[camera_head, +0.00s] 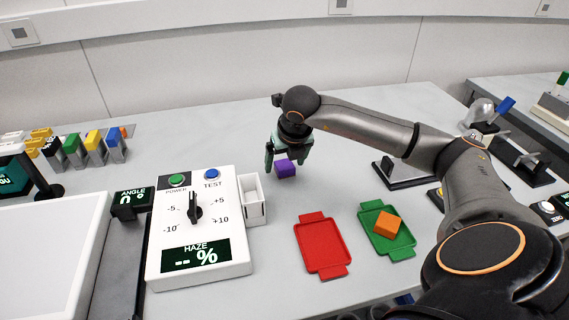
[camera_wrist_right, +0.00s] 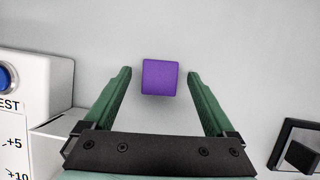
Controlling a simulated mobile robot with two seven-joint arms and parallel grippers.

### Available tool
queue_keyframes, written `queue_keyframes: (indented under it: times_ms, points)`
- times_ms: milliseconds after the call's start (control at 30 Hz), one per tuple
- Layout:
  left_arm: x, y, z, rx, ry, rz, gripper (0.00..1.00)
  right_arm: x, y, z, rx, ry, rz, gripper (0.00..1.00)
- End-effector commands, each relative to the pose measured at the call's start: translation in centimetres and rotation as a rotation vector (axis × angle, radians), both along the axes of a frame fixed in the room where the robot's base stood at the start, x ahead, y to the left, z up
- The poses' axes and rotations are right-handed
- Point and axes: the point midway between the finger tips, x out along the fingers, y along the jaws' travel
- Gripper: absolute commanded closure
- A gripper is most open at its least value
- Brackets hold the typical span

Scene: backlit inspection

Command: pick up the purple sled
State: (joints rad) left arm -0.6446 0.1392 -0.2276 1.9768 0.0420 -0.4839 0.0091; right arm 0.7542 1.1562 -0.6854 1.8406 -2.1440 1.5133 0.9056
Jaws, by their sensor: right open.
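The purple sled (camera_head: 286,169) is a small purple block on the grey table, right of the white haze meter. In the right wrist view the purple sled (camera_wrist_right: 160,77) sits between the fingertips, with a gap on each side. My right gripper (camera_head: 287,158) is open above and around it, pointing down, with green fingers. In the right wrist view my right gripper (camera_wrist_right: 160,75) is empty, and neither finger touches the sled. My left gripper is in neither view.
The white haze meter (camera_head: 228,262) with an open white holder (camera_head: 262,210) stands left of the sled. A red tray (camera_head: 322,247) and a green tray (camera_head: 402,251) bearing an orange block (camera_head: 389,225) lie nearer. Table behind the sled is clear.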

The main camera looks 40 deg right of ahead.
Motion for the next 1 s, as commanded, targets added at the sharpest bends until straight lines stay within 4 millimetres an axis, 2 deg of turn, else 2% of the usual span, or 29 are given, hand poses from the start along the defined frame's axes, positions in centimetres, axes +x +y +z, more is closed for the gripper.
queue_keyframes:
  times_ms: [167,900,1000]
  points:
    - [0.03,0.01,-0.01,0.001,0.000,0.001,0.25,0.01,0.00,-0.03,0.000,0.000,0.000,0.10]
    - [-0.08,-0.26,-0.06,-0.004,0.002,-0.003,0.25,0.00,0.00,0.04,0.000,-0.001,-0.001,0.92]
    - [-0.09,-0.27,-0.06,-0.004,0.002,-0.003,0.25,0.01,-0.01,0.07,0.000,-0.001,-0.001,1.00]
